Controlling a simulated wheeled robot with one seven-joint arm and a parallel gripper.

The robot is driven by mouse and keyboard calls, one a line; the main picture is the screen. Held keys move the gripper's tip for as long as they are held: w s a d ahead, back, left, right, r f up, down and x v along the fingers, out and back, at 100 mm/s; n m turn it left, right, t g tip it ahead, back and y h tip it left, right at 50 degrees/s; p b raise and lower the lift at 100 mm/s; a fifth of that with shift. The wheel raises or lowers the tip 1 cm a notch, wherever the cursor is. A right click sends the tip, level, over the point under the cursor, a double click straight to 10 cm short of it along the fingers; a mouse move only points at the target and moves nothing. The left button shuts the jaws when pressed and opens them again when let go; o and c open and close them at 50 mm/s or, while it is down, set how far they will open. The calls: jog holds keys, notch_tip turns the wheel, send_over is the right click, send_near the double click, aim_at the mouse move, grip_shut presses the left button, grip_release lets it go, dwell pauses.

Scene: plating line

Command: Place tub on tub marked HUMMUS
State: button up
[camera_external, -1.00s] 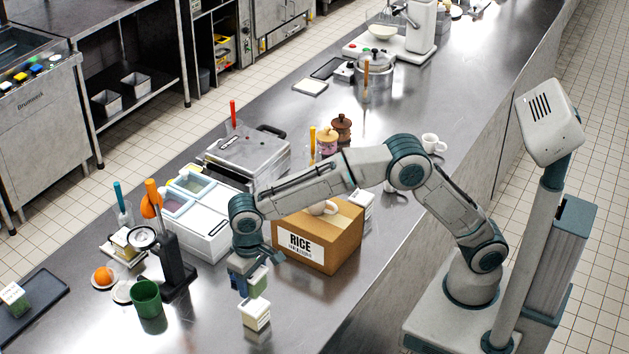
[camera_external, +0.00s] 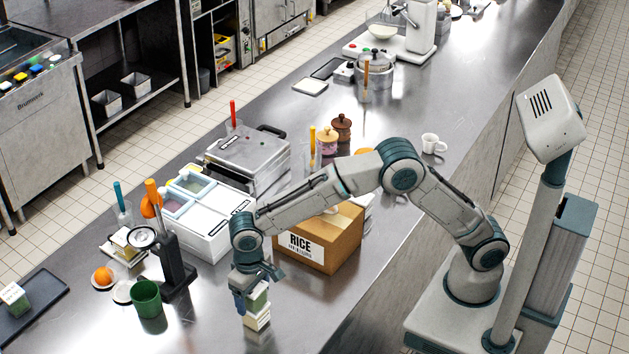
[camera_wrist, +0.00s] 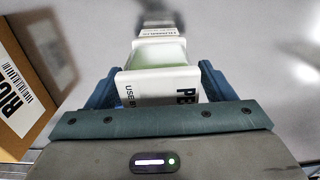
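My gripper (camera_external: 255,296) is shut on a tub (camera_external: 258,300) with green sides, low over the counter. In the wrist view, my gripper (camera_wrist: 159,88) has one blue finger on each side of this tub (camera_wrist: 160,86); its label shows only "PE" and "USE BY". A second, white-topped tub (camera_external: 258,322) stands on the counter right under the held one. In the wrist view its pale edge and small print (camera_wrist: 157,34) show just beyond the held tub; I cannot read the name. Whether the two tubs touch I cannot tell.
A cardboard box marked RICE (camera_external: 335,245) stands close right of my gripper. A dark juicer press (camera_external: 178,262) and green cup (camera_external: 146,297) stand to the left. A black tray (camera_external: 40,303) holds another tub. The counter in front is clear.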

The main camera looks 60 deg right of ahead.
notch_tip(320, 180, up, 12)
jog(key=shift+r+b, duration=0.2)
jog(key=shift+b, duration=0.15)
dwell(0.4)
jog(key=shift+d+r, duration=0.15)
jog(key=shift+d, duration=0.2)
jog(key=s+d+r+t, duration=0.1)
jog(key=s+d+r, duration=0.1)
jog(key=d, duration=0.9)
jog(key=s+d+r, duration=0.1)
jog(key=d+r, duration=0.1)
jog(key=d, duration=1)
jog(key=s+d+f+t, duration=0.1)
jog(key=s+d+f, duration=0.2)
jog(key=s+d, duration=0.5)
jog(key=s+d+f+t, duration=0.1)
jog(key=s+d+f, duration=0.3)
jog(key=s+d, duration=0.4)
jog(key=shift+s+d, duration=0.35)
jog(key=shift+d, duration=0.05)
